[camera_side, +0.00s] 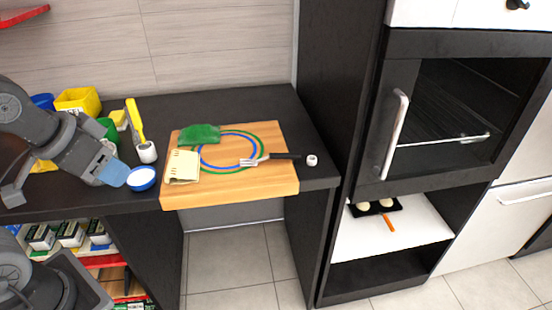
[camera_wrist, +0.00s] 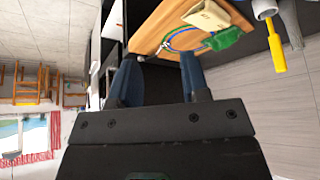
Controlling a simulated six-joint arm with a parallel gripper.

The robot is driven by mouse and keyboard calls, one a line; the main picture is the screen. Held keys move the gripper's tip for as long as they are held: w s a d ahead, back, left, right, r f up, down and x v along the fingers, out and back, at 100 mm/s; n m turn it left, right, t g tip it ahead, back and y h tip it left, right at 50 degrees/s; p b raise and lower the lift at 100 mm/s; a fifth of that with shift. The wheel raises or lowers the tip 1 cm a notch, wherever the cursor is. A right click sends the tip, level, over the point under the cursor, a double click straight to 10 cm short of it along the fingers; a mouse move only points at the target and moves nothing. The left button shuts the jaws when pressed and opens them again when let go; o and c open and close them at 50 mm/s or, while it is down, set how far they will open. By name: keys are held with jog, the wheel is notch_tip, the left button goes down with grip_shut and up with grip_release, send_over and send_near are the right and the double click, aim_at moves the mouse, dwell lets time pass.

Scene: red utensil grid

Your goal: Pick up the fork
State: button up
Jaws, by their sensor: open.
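The fork (camera_side: 252,161) lies on the wooden board (camera_side: 230,196) on the dark counter in the side view. Its metal tines point left over the edge of the green and blue rings. Its black handle runs right toward the board's right edge. My gripper (camera_side: 115,175) is at the left in the side view, above the counter near the blue bowl, well left of the fork. In the wrist view my gripper (camera_wrist: 158,57) shows two blue fingers spread apart with nothing between them.
A green cloth (camera_side: 200,134) and a cream pad (camera_side: 182,167) lie on the board. A small white object (camera_side: 312,160) sits right of the fork handle.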

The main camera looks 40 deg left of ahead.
jog(key=shift+o, duration=0.5)
jog(key=w+r+m+g, duration=0.1)
jog(key=w+r+m, duration=0.1)
jog(key=w+r, duration=0.5)
jog(key=m+g, duration=0.5)
jog(key=m, duration=0.2)
send_over(271, 154)
notch_tip(271, 154, down, 11)
notch_tip(271, 154, down, 14)
jog(key=shift+r, duration=0.15)
